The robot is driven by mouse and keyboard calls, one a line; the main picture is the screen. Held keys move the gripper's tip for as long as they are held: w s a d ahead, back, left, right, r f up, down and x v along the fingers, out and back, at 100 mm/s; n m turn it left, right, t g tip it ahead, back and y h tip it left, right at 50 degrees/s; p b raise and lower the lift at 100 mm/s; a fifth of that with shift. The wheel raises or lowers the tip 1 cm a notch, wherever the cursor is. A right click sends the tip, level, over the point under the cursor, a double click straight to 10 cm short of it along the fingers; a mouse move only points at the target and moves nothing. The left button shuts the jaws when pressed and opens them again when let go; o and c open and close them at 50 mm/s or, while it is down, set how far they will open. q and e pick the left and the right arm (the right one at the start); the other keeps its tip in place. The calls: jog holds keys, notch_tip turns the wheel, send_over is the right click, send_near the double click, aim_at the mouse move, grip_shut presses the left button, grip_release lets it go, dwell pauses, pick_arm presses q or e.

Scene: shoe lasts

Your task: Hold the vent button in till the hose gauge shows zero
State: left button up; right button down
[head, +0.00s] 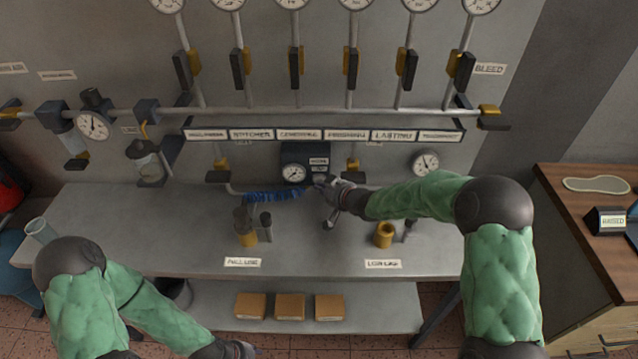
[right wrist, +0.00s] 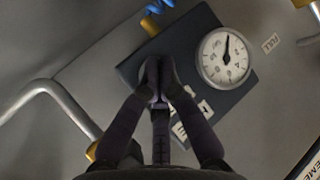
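The hose gauge (head: 293,172) is a white dial on a dark blue box (head: 304,152) on the wall above the bench. In the right wrist view the gauge (right wrist: 226,58) shows its needle near the top of the dial; the numbers are too small to read surely. My right gripper (head: 322,188) is at the box's lower right. In its wrist view the right fingertips (right wrist: 158,78) are together against or just in front of the box face, left of the gauge. No vent button shows; the fingers may cover it. My left gripper (head: 238,349) is low at the bottom edge, its fingers unclear.
A coiled blue hose (head: 272,196) runs left from the box. Yellow-topped fittings (head: 384,234) stand on the grey bench (head: 330,255). Pipes with valve levers and gauges (head: 425,162) line the wall. Several brown boxes (head: 290,306) lie on the lower shelf. A wooden cabinet (head: 580,235) stands right.

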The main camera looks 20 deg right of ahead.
jog(key=shift+s+a, duration=0.25)
jog(key=shift+s, duration=0.55)
jog(key=s+b, duration=0.1)
jog(key=s, duration=0.1)
jog(key=s+a, duration=0.1)
jog(key=s, duration=0.2)
jog(key=shift+a+b, duration=0.2)
jog(key=shift+b, duration=0.15)
jog(key=shift+w+r, duration=0.1)
